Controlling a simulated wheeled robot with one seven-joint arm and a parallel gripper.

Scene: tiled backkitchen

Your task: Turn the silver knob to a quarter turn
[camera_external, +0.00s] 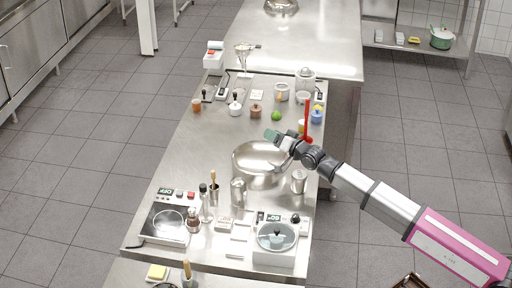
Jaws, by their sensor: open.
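My arm reaches in from the right. I cannot pick out the silver knob for certain. A small dark knob (295,219) shows at the near right of the worktop, beside the glass-lidded pot (277,236), well away from my gripper.
A red upright bar (307,118) stands right behind my wrist. A hotplate (166,226) is at the near left. The left middle of the worktop is clear.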

